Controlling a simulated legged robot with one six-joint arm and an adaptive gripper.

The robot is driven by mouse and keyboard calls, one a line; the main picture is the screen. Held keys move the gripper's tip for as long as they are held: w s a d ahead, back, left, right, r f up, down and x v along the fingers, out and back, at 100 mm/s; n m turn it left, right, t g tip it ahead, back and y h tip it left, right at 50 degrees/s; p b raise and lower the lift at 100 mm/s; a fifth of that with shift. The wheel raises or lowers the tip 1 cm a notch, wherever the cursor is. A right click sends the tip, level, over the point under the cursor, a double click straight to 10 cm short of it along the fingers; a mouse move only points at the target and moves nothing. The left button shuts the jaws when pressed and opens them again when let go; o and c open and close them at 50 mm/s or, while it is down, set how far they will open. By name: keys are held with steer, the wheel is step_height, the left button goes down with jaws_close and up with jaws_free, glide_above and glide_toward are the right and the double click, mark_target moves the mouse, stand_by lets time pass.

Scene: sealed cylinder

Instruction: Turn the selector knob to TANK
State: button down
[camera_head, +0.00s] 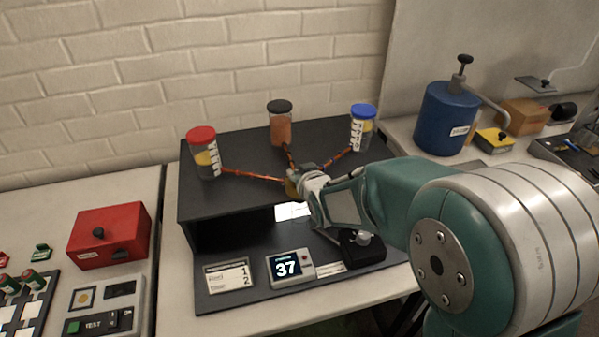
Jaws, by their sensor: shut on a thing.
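Three orange hoses run from a red-capped jar (204,155), a dark-capped jar (280,124) and a blue-capped jar (361,128) to a brass-coloured hub (291,187) at the front of a black raised shelf. My gripper (301,183) is at this hub, reaching in from the right. It is shut on what appears to be the selector knob there. My wrist hides most of the knob, so its pointing direction and any TANK mark cannot be read.
Below the shelf are a white label card (228,276), a display reading 37 (288,267) and a black box with a pale knob (362,247). A blue tank with a pump handle (447,117) stands right. A red box (109,235) and test unit (105,306) are left.

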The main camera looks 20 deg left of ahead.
steer(key=shift+a+m+t+h, duration=0.1)
steer(key=shift+m+t+h, duration=0.4)
steer(key=shift+m+h, duration=0.3)
steer(key=shift+m+t+h, duration=0.7)
steer(key=shift+m+h, duration=1.7)
steer(key=shift+h, duration=0.2)
steer(key=shift+m+g+h, duration=0.5)
steer(key=shift+m+h, duration=2.1)
steer(key=shift+h, duration=0.4)
steer(key=shift+c, duration=1.7)
jaws_free()
steer(key=shift+a, duration=0.1)
steer(key=v, duration=1.2)
steer(key=shift+a, duration=0.2)
